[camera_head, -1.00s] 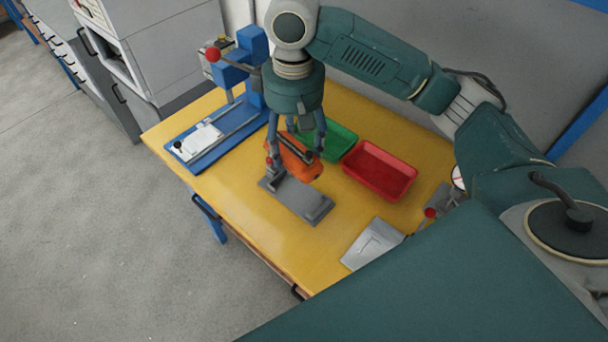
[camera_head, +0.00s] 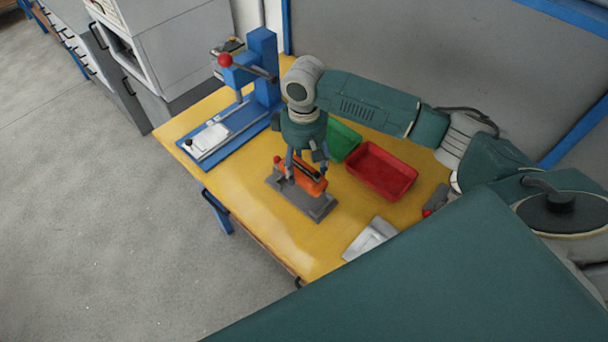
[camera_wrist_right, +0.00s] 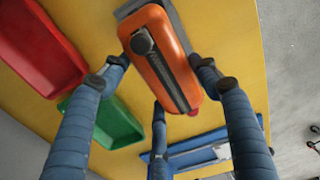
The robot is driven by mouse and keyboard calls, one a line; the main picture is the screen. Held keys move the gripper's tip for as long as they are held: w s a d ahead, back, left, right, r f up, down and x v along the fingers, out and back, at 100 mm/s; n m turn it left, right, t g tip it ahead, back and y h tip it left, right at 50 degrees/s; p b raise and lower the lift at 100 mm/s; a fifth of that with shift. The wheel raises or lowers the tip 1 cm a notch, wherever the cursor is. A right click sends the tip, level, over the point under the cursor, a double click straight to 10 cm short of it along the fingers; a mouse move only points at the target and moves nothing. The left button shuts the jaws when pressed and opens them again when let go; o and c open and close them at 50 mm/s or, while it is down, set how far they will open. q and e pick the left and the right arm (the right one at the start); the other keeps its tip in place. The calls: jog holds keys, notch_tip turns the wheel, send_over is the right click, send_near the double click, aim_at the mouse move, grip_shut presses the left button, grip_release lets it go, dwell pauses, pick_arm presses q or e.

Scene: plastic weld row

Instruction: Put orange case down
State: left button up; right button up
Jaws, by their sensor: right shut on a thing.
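The orange case (camera_head: 311,184) is at the grey fixture plate (camera_head: 320,210) on the yellow table; I cannot tell whether it rests on the plate or is just above it. My right gripper (camera_head: 306,172) comes down over the case from above and is shut on it. In the right wrist view the orange case (camera_wrist_right: 160,60) lies between the fingers of my right gripper (camera_wrist_right: 160,85), with a dark strip and a round knob on its top. My left gripper does not show in either view.
A red tray (camera_head: 381,171) and a green tray (camera_head: 343,139) stand right of and behind the case. A blue press (camera_head: 262,65) with a red knob stands at the table's back left. A grey metal piece (camera_head: 370,238) lies near the front right. The table's front left is clear.

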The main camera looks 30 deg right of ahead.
aim_at(303, 165)
jog(key=shift+f, duration=0.75)
jog(key=f, duration=0.3)
jog(key=shift+s+f+p, duration=0.15)
jog(key=shift+s+p, duration=0.05)
jog(key=shift+p, duration=0.1)
jog(key=c, duration=0.3)
jog(key=shift+s+f, duration=0.15)
jog(key=shift+f, duration=0.2)
jog(key=c, duration=0.4)
jog(key=o, duration=1.8)
jog(key=shift+o, duration=0.5)
jog(key=shift+w+f, duration=0.1)
jog(key=shift+w, duration=0.25)
notch_tip(303, 165, up, 12)
jog(key=shift+r+b, duration=0.25)
jog(key=shift+b, duration=0.5)
jog(key=shift+a, duration=0.1)
